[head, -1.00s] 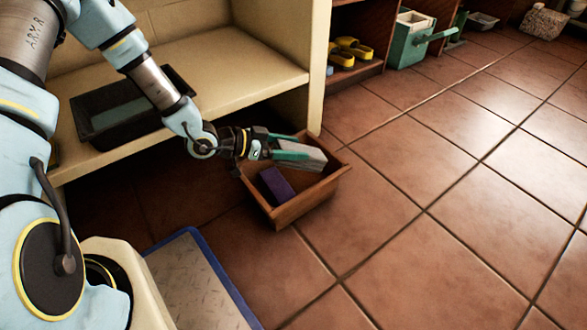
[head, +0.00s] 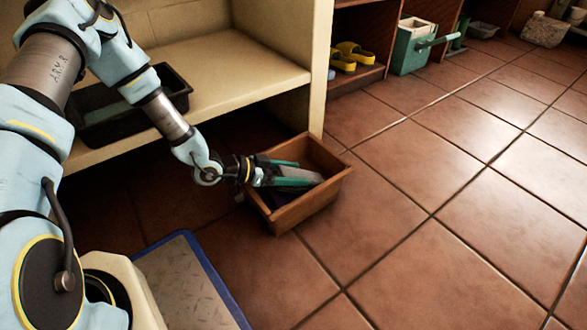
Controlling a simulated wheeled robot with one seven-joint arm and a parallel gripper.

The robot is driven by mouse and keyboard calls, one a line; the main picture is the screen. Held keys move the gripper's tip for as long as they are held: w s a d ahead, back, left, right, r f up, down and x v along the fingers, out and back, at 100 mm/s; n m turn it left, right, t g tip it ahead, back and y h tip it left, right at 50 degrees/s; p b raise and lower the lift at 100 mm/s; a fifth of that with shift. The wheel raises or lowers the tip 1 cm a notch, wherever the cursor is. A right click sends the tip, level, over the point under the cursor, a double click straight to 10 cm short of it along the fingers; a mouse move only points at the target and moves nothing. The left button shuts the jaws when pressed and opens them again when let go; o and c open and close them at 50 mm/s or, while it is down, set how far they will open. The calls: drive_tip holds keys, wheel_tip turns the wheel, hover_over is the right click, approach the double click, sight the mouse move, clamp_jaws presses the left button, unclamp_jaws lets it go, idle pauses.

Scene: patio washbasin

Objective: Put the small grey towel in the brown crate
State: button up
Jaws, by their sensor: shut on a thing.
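The brown crate (head: 312,206) stands on the tiled floor by the end of the cream shelf unit, its top open. My gripper (head: 300,176) is low over the crate, its green fingers reaching inside the rim. It is shut on the small grey towel (head: 303,173), which shows as a grey strip between the fingers. The towel's lower side is hidden, so I cannot tell whether it touches the crate floor. A purple block in the crate is mostly hidden under my gripper.
A black tray (head: 97,128) sits on the cream shelf (head: 220,68) to the left. A blue-edged mat (head: 190,285) lies in front. Yellow shoes (head: 352,53) and a green box (head: 410,50) stand at the back. The floor to the right is clear.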

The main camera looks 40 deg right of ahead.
drive_tip(key=shift+f, duration=0.1)
drive_tip(key=shift+f, duration=0.1)
drive_tip(key=o, duration=1.5)
drive_tip(key=shift+o, duration=0.2)
drive_tip(key=shift+f+b, duration=0.2)
drive_tip(key=shift+b, duration=0.25)
drive_tip(key=p+v, duration=0.6)
drive_tip(key=v, duration=0.4)
drive_tip(key=shift+w+d, duration=0.1)
drive_tip(key=shift+w+a+r, duration=0.1)
drive_tip(key=shift+w+a, duration=0.05)
drive_tip(key=shift+a, duration=0.35)
